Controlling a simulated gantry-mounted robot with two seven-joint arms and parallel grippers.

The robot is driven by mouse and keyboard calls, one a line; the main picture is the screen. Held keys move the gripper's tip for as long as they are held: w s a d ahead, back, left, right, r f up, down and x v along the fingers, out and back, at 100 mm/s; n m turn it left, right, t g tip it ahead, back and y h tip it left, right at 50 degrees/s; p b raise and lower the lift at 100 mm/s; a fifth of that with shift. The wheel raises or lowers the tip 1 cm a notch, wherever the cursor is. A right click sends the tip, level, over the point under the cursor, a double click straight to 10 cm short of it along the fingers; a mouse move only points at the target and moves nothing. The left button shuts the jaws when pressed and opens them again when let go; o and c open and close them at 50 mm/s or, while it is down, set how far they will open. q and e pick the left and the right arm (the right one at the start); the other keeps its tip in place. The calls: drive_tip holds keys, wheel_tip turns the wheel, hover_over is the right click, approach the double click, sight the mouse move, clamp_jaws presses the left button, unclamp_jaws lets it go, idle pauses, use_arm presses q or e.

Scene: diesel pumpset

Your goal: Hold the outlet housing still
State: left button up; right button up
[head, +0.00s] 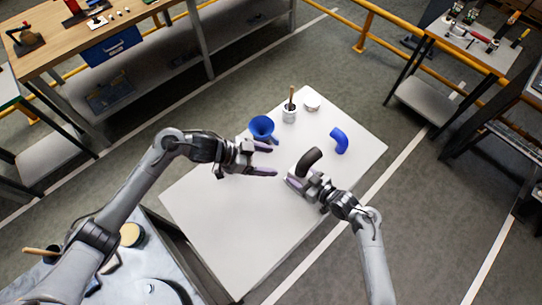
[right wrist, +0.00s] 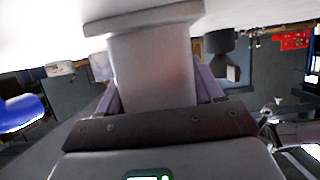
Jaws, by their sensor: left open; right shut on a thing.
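My right gripper (head: 292,183) is shut on a pale grey, cylindrical part with a wider flange, which I take as the outlet housing; it fills the middle of the right wrist view (right wrist: 153,72). The fingers show on either side of it. In the head view the housing is mostly hidden by the gripper, and a dark brown elbow hose (head: 308,160) shows right beside it; I cannot tell whether they are joined. My left gripper (head: 272,161) is open and empty above the white table, left of the right gripper.
The white table (head: 230,240) also carries a blue funnel (head: 262,127) close behind the left gripper, a pot with a brush (head: 290,112), a round white dish (head: 312,104) and a blue elbow (head: 340,139). The table's front part is clear.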

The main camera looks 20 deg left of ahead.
drive_tip(key=o, duration=1.6)
